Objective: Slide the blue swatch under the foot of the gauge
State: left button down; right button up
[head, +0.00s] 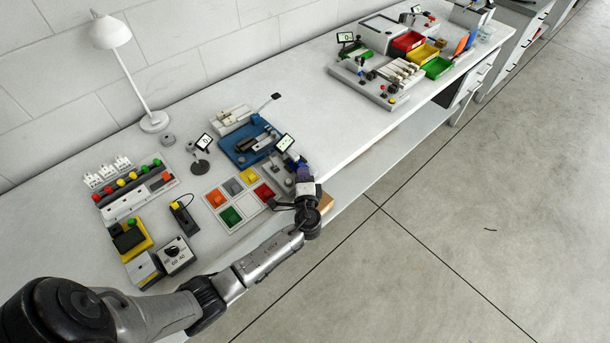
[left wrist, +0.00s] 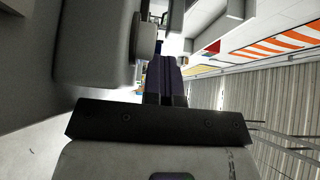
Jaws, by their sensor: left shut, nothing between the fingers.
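The gauge (head: 279,169) with a small tilted display (head: 285,143) stands at the right of the work area, beside the swatch board (head: 231,226). My left gripper (head: 301,169) is right next to the gauge, partly covering its right side. Its dark violet fingers also show in the left wrist view (left wrist: 167,75), shut with nothing seen between them. I cannot make out the blue swatch; it may be hidden by the gripper or gauge. The gauge's foot is too small to tell clearly. My right gripper is not in view.
A blue fixture (head: 245,148) stands behind the gauge. The bench's front edge is close by my gripper; bare bench lies farther right.

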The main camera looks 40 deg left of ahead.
pick_arm(q)
jog(key=shift+d, duration=0.3)
jog(key=w+d+v, duration=0.1)
jog(key=v, duration=1.1)
jog(key=shift+w+d+b, duration=0.2)
jog(key=shift+d+b, duration=0.1)
jog(key=shift+d, duration=0.15)
